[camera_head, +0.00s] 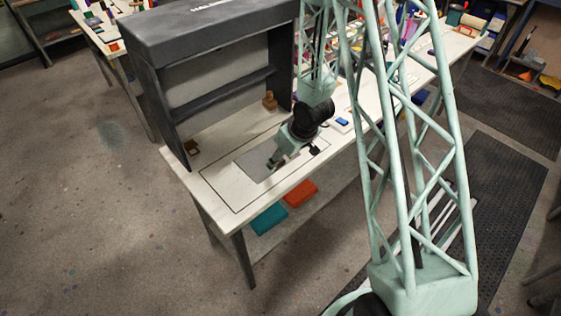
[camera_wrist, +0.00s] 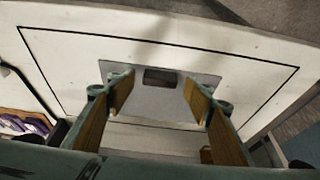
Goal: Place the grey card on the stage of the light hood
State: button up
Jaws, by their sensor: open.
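The grey card (camera_head: 250,165) lies flat on the stage (camera_head: 222,194) of the light hood (camera_head: 215,25), inside the black outlined rectangle. In the wrist view the grey card (camera_wrist: 150,103) is below and between my fingers, with a small dark rectangle (camera_wrist: 160,77) near its edge; I cannot tell whether that is a raised grip or a flat mark. My gripper (camera_head: 279,163) is open over the right part of the card. Its two wood-coloured inner finger faces show in the wrist view (camera_wrist: 158,88), with nothing held between them. Part of the card is hidden by my gripper.
The dark hood walls and shelf stand behind the stage. A brown wooden object (camera_head: 270,100) and a small brown block (camera_head: 192,147) stand near its foot. A blue item (camera_head: 342,122) lies to the right. Teal (camera_head: 268,218) and orange (camera_head: 300,192) items lie below the tabletop.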

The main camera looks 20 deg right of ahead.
jog(key=p+v, duration=0.1)
jog(key=v, duration=0.9)
jog(key=shift+r, duration=0.25)
dwell(0.5)
jog(key=shift+d+r, duration=0.1)
jog(key=s+d+r+m+h, duration=0.1)
jog(key=s+r, duration=0.3)
jog(key=r, duration=0.5)
jog(key=s+d+r+m+h, duration=0.1)
jog(key=s+r, duration=0.3)
jog(key=r, duration=0.5)
jog(key=s+d+r+m+h, duration=0.15)
jog(key=s+r, duration=0.25)
jog(key=r, duration=0.5)
jog(key=s+a+r, duration=0.2)
jog(key=s+r, duration=0.2)
jog(key=s, duration=0.4)
jog(key=s+a+r+y, duration=0.1)
jog(key=s+a+r, duration=0.2)
jog(key=s+r, duration=0.2)
jog(key=s+a+r+m, duration=0.1)
jog(key=s+a+r, duration=0.2)
jog(key=s, duration=0.9)
jog(key=shift+r+y, duration=0.35)
jog(key=shift+r, duration=0.3)
